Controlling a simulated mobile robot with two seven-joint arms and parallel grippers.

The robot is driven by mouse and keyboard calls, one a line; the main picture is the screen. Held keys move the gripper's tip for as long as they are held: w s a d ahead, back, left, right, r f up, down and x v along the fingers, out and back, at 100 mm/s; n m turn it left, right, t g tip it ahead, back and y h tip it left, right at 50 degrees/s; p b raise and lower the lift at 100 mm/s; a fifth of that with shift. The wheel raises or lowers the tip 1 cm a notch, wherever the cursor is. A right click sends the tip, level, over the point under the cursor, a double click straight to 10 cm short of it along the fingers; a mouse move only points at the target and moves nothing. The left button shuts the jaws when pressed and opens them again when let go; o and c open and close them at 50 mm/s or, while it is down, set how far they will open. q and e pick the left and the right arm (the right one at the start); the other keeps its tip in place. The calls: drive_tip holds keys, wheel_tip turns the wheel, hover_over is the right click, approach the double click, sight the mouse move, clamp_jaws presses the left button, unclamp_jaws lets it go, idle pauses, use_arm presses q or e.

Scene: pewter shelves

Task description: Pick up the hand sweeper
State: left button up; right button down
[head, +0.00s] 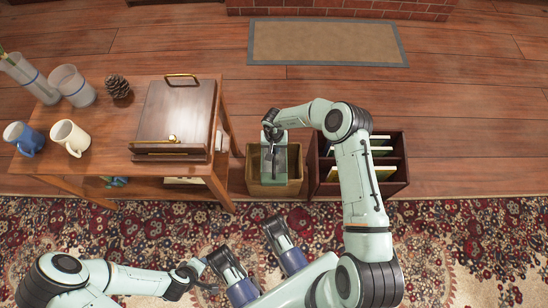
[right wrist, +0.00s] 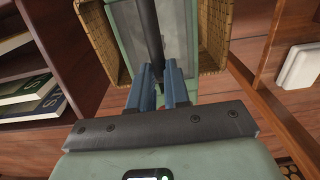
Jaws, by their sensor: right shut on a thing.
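The hand sweeper (right wrist: 151,32) shows in the right wrist view as a dark handle in front of a pale green body. In the head view its green part (head: 272,160) stands inside a wicker basket (head: 257,187) on the floor. My right gripper (head: 271,134) is above the basket. In the right wrist view its blue fingers (right wrist: 158,78) are shut on the dark handle. The sweeper's lower end is hidden. My left gripper (head: 206,285) is low in the head view, away from the basket; its fingers are too unclear to read.
A wooden table (head: 120,80) left of the basket holds a wooden box (head: 178,110), a pinecone (head: 117,86), mugs (head: 70,137) and vases. A dark divided crate (head: 393,165) with records or books stands close on the right. Floor beyond the basket is clear up to a mat (head: 327,42).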

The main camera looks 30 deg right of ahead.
drive_tip(key=shift+r, duration=0.1)
idle(0.8)
use_arm(q)
drive_tip(key=w+r+t+p, duration=0.1)
drive_tip(key=w+r+p, duration=0.2)
drive_tip(key=r, duration=0.1)
drive_tip(key=s+d+r+g+h+p, duration=0.1)
drive_tip(key=s+d+r+p, duration=0.2)
drive_tip(key=s+d+r, duration=0.1)
drive_tip(key=shift+s+r+m+g, duration=0.15)
drive_tip(key=shift+s+m+g, duration=0.2)
drive_tip(key=shift+s, duration=0.45)
use_arm(e)
wheel_tip(320, 180, up, 20)
drive_tip(key=c, duration=1.7)
unclamp_jaws()
drive_tip(key=shift+c, duration=0.2)
clamp_jaws()
use_arm(q)
drive_tip(key=shift+r, duration=0.1)
